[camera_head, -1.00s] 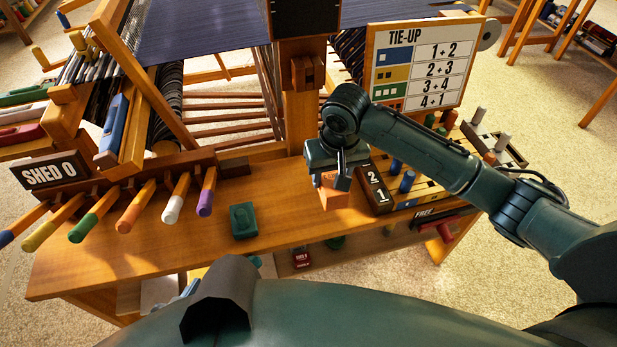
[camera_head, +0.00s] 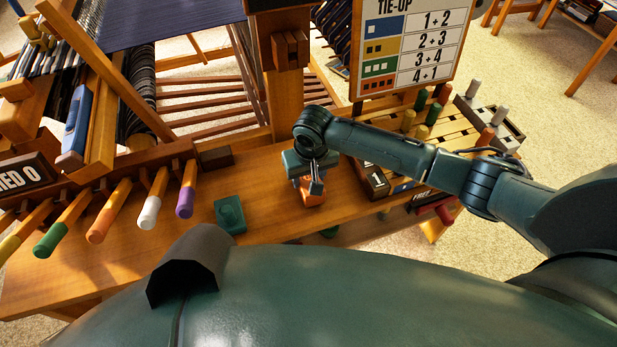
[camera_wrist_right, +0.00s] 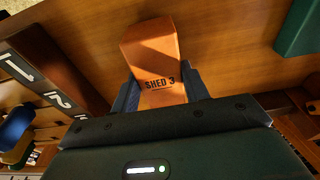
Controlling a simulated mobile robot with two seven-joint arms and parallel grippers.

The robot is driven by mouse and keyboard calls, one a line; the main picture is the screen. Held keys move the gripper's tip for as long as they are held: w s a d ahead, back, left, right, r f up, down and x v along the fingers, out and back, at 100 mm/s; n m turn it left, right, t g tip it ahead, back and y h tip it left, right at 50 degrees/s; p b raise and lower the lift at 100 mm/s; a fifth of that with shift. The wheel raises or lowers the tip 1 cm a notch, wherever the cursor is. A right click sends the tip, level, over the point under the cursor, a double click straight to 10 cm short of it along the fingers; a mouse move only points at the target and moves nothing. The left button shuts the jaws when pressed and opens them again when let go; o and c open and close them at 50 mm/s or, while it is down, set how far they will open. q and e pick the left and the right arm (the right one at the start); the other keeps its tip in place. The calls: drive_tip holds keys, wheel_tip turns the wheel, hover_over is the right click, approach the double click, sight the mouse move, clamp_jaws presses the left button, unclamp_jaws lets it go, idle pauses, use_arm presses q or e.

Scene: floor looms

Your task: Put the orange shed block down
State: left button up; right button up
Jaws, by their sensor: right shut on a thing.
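The orange shed block (camera_head: 312,192) is between the fingers of my right gripper (camera_head: 315,182), at the wooden bench top. In the right wrist view the block (camera_wrist_right: 154,60) reads "SHED 3" and sits between the two blue-grey fingers (camera_wrist_right: 162,95). My right gripper is shut on it. The block is low over or on the bench; I cannot tell whether its underside touches the wood. My left gripper is not in view.
A green block (camera_head: 230,214) lies on the bench (camera_head: 262,200) to the left, with clear wood between. Coloured pegs, such as a purple-tipped one (camera_head: 186,203), stick out further left. A numbered dark block (camera_head: 375,180) and peg rack (camera_head: 455,140) stand close on the right.

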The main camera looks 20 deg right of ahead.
drive_tip(key=shift+f, duration=0.3)
drive_tip(key=shift+f, duration=0.2)
drive_tip(key=o, duration=1)
drive_tip(key=shift+o, duration=0.2)
drive_tip(key=shift+r, duration=0.1)
